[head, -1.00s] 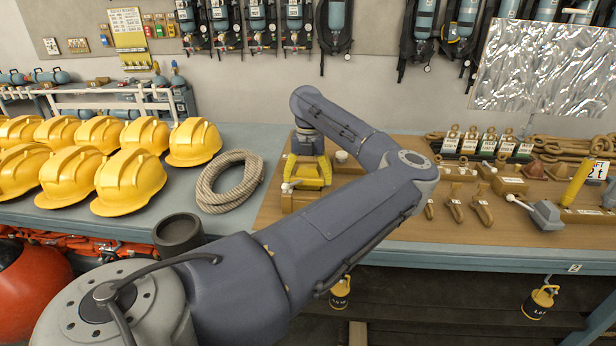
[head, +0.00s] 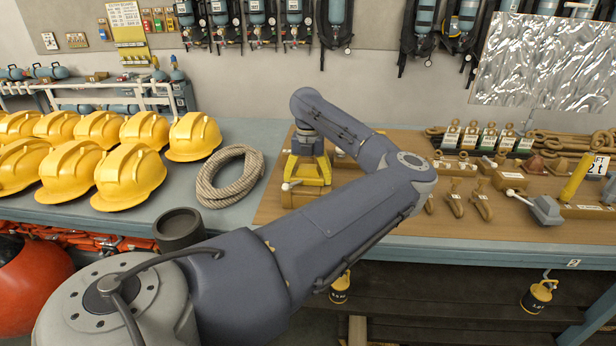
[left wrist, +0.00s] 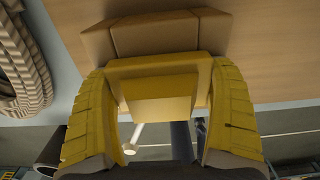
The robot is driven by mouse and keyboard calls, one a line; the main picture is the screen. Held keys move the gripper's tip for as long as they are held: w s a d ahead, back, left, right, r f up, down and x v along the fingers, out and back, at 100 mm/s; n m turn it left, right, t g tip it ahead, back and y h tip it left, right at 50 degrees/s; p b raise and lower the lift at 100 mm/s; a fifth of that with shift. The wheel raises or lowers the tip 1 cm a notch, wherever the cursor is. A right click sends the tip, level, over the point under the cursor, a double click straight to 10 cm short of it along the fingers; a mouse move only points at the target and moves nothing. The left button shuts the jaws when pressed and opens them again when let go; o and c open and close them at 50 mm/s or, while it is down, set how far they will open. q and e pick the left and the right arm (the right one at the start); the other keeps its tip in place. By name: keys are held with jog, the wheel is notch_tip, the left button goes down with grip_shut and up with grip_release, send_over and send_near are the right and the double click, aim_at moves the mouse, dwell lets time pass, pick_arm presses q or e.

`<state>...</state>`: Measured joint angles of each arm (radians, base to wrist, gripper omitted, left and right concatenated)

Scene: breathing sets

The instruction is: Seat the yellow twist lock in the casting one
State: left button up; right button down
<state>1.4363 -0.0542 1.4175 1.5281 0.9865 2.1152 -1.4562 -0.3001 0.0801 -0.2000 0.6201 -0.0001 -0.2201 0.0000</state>
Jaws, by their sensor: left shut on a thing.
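My left gripper (head: 307,180) reaches over the left end of the brown mat with its yellow fingers pointing down. In the left wrist view its two fingers (left wrist: 160,115) are shut on the yellow twist lock (left wrist: 160,112), one on each side. A pale lever with a round knob (left wrist: 128,148) sticks out below it in that view. A brown block (left wrist: 150,35), which seems to be the casting, lies right beyond the lock; it also shows under the fingers in the head view (head: 300,198). I cannot tell how deep the lock sits in it. My right gripper is not in view.
A coiled rope (head: 230,178) and several yellow helmets (head: 130,178) lie left of the mat. My left forearm hides part of the mat.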

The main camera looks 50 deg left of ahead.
pick_arm(q)
jog(key=o, duration=1.3)
notch_tip(320, 180, up, 12)
jog(key=shift+f, duration=0.1)
